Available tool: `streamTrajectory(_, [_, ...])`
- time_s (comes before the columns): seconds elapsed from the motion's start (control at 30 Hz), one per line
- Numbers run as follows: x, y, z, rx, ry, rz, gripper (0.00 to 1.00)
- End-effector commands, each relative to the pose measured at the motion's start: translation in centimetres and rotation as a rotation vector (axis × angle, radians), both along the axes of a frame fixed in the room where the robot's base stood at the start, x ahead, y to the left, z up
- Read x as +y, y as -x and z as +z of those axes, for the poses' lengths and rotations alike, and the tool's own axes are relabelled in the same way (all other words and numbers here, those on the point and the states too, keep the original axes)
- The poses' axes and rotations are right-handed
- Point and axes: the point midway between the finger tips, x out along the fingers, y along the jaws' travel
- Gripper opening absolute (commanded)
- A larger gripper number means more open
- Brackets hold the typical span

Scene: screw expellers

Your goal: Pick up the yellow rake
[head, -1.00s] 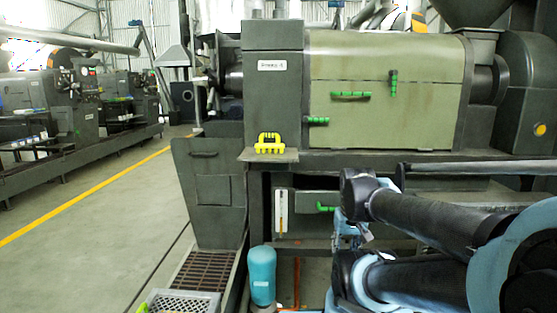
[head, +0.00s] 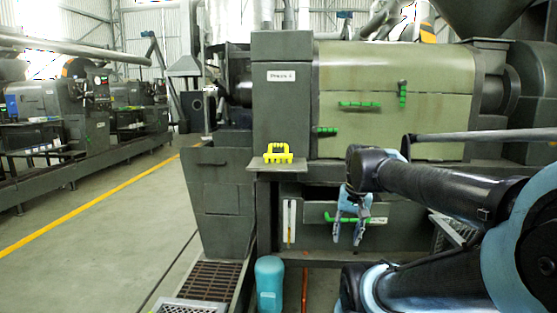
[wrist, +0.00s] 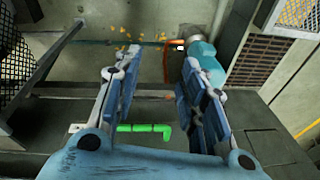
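The yellow rake (head: 278,153) rests on a small grey ledge (head: 262,165) at the front left of the press, its short teeth facing me. My gripper (head: 347,236) hangs below and to the right of the rake, fingers pointing down, in front of the lower drawer with a green handle. It is clear of the rake. In the wrist view my gripper (wrist: 160,62) has its two fingers spread, with nothing between them. The rake does not show in the wrist view.
A green handle (wrist: 145,128) lies near the fingers in the wrist view. A teal cylinder (head: 269,284) stands on the floor below the ledge, beside a floor grate (head: 212,276). More green handles (head: 360,105) stick out of the press front. The aisle (head: 100,235) at left is open floor.

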Motion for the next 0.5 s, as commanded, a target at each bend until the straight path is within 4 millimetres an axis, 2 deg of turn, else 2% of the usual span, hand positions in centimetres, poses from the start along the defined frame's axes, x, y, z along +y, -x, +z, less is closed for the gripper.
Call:
streamTrajectory(0.03, [0.5, -1.5, 2.1, 0.001, -0.023, -0.048, 0.38])
streamTrajectory(0.1, [1.2, -3.5, 4.8, 0.005, -0.060, -0.126, 0.38])
streamTrajectory(0.5, [5.7, -14.8, 18.7, 0.067, -0.263, -0.564, 0.38])
